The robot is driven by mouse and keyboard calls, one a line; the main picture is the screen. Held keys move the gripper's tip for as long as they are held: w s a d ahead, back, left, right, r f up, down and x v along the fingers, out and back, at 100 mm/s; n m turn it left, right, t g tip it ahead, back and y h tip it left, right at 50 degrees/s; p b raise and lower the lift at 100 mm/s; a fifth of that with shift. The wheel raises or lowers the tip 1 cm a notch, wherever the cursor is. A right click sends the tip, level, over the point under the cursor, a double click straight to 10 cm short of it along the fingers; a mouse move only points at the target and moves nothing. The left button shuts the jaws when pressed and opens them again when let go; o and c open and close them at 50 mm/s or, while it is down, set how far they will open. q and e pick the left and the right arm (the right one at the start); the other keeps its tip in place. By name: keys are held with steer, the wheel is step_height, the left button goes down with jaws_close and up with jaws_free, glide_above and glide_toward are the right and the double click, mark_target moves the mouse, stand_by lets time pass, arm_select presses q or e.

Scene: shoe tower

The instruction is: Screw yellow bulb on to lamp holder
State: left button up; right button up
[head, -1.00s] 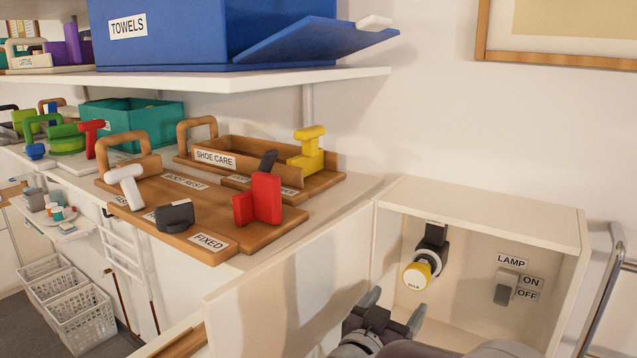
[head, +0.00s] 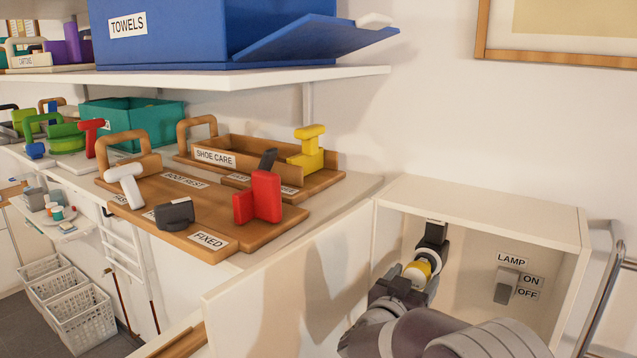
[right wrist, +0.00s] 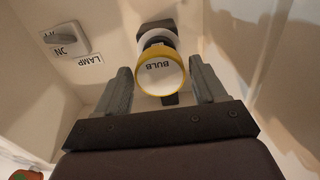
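The yellow bulb (head: 418,272), with a white face marked BULB, sits at the black lamp holder (head: 433,240) on the back wall of the open white box. In the right wrist view the bulb (right wrist: 160,75) is in front of the holder (right wrist: 160,30); whether it is screwed fully in cannot be told. My right gripper (head: 402,288) is at the bulb in the head view. In the right wrist view its fingers (right wrist: 163,88) are apart, one on each side of the bulb, with gaps showing. My left gripper is not in view.
The box holds a LAMP switch (head: 507,287) with ON and OFF labels, right of the bulb. The box walls (head: 485,210) close in around my arm. A metal rail (head: 603,290) stands at right. The counter at left carries wooden trays (head: 185,210).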

steer(key=c, duration=0.3)
steer(key=shift+c, duration=0.2)
stand_by(0.3)
steer(key=shift+b, duration=0.3)
steer(key=shift+m+b, duration=1.8)
steer(key=shift+b, duration=0.1)
steer(key=shift+r+m+b, duration=0.1)
steer(key=shift+m+b, duration=1.1)
steer(key=shift+b, duration=0.05)
